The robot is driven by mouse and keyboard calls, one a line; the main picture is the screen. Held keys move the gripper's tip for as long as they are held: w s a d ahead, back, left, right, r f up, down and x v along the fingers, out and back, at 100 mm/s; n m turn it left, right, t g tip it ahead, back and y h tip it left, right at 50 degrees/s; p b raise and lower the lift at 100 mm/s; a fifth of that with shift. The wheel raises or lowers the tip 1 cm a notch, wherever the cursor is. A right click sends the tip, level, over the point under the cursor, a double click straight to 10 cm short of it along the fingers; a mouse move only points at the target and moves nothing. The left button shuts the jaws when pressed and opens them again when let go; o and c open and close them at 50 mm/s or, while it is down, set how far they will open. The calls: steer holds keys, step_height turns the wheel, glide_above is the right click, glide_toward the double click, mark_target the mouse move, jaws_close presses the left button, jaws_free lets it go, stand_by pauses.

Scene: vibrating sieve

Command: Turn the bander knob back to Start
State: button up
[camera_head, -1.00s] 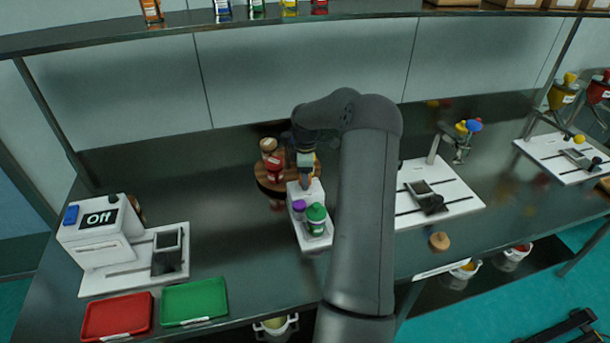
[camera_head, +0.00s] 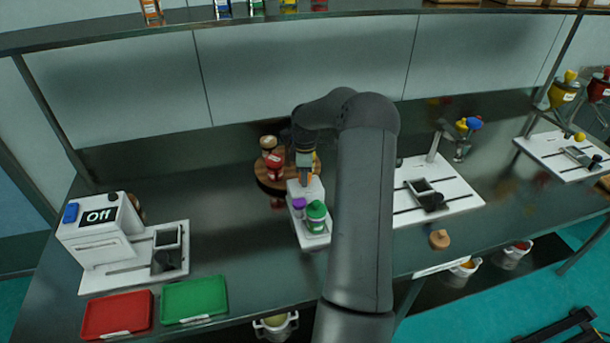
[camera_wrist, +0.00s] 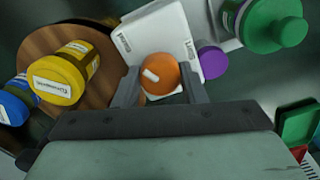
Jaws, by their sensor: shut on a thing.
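An orange round knob (camera_wrist: 166,68) with a pale mark sits on a white device (camera_wrist: 152,30) in the wrist view. My gripper (camera_wrist: 160,84) is shut on this knob, one finger on each side. In the head view the white device (camera_head: 318,238) stands mid-bench, and my gripper (camera_head: 305,182) is over its rear part from above.
A round wooden tray (camera_head: 265,182) with several lidded jars is close behind and left of my gripper. A white machine (camera_head: 100,232) reading "Off" stands at the left, behind a red tray (camera_head: 86,330) and green tray (camera_head: 166,318). Bare bench lies between.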

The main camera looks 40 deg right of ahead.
steer(key=m+b, duration=0.3)
steer(key=m, duration=0.3)
steer(key=shift+m, duration=0.3)
steer(key=m+b, duration=0.1)
steer(key=m, duration=0.2)
steer(key=shift+m, duration=0.4)
steer(key=m+b, duration=0.1)
steer(key=m, duration=0.2)
steer(key=shift+m, duration=0.3)
steer(key=m, duration=0.4)
steer(key=shift+b, duration=0.3)
steer(key=m, duration=0.5)
steer(key=shift+r, duration=0.1)
steer(key=shift+m, duration=0.3)
steer(key=o, duration=1)
